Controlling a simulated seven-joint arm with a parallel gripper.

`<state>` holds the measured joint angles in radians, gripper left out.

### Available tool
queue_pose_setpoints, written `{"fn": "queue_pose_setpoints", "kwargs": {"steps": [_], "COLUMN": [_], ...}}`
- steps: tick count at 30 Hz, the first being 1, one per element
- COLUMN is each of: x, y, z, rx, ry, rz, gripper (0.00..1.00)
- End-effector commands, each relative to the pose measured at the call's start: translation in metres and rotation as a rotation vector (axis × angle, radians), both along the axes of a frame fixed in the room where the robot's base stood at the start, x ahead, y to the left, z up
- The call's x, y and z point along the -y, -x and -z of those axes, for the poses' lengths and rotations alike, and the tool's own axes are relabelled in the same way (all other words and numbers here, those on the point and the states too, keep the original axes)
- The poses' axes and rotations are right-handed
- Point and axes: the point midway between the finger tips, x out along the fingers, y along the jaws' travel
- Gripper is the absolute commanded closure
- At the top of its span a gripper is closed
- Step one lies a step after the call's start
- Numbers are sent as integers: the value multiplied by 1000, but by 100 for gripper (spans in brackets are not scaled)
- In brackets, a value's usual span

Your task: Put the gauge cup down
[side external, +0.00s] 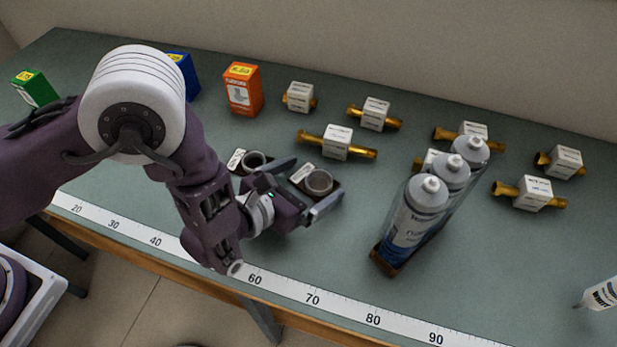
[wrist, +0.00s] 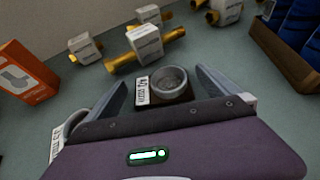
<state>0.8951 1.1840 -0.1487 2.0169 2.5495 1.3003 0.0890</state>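A grey round cup (side external: 319,181) sits upright on a dark base with a white label plate, on the green bench. In the wrist view this cup (wrist: 169,83) is between the two fingers of my gripper (wrist: 160,75), with a gap on each side. My gripper (side external: 317,177) is open, low over the bench. A second, similar grey cup (side external: 253,160) stands on its own labelled base to the left, partly behind my gripper. I cannot tell which cup is the gauge cup.
Spray cans (side external: 417,215) stand in a wooden rack to the right. Brass fittings with white tags (side external: 337,142) lie behind the cups. An orange box (side external: 243,88), a blue box (side external: 184,75) and a green box (side external: 34,88) stand at the back left. A ruler strip (side external: 312,298) runs along the front edge.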

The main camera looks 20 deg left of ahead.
Motion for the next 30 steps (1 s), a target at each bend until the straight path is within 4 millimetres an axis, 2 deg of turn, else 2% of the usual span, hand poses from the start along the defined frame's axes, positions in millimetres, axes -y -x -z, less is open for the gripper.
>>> {"fn": "queue_pose_setpoints", "kwargs": {"steps": [5,8,15,21,30], "x": [0,-4,-25,-39,-43], "y": [0,11,64,96,103], "z": [-3,-7,-31,-45,-49], "rx": [1,-2,-2,-1,0], "ry": [0,-3,-3,-2,0], "rz": [0,2,5,2,0], "gripper": [0,0,0,0,0]}}
